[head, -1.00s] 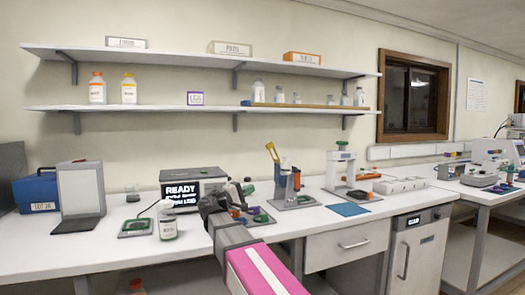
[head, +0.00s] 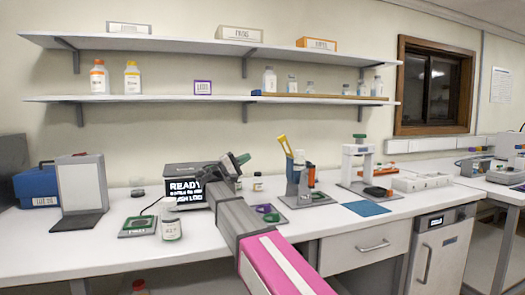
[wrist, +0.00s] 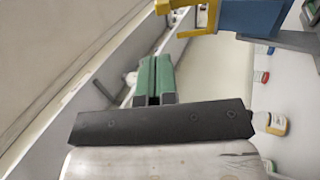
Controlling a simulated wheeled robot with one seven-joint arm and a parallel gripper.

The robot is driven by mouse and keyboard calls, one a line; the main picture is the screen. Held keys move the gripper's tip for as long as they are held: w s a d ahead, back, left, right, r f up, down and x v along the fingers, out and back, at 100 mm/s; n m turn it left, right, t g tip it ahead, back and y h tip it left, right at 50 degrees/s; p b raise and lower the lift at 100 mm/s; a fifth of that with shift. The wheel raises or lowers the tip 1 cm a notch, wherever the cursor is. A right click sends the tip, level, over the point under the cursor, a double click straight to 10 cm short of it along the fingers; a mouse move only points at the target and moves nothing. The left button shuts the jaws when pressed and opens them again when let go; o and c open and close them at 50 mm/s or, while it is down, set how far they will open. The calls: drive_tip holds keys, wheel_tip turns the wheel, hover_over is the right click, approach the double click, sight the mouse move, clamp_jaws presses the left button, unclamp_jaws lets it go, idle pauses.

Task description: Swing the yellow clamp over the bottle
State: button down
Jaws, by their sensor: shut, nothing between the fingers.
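The yellow clamp (head: 283,145) sticks up, tilted, at the top of a blue-grey stand (head: 294,176) on the bench. In the wrist view the yellow clamp (wrist: 205,20) is at the top, beside the stand's blue body (wrist: 262,18). My gripper (head: 241,160) is raised above the bench, left of the clamp and apart from it. Its green fingers (wrist: 154,78) are together and empty. A small bottle (head: 257,183) stands on the bench between my gripper and the stand. A white-capped bottle (head: 171,226) stands nearer the front, at left. I cannot tell whether a bottle sits under the clamp.
A white press-like stand (head: 357,165) is right of the clamp stand, with a blue mat (head: 366,208) in front. Shelves (head: 215,99) run along the wall above.

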sight(279, 140)
drive_tip(key=x, duration=1.3)
drive_tip(key=shift+d+r, duration=0.1)
drive_tip(key=shift+d, duration=0.1)
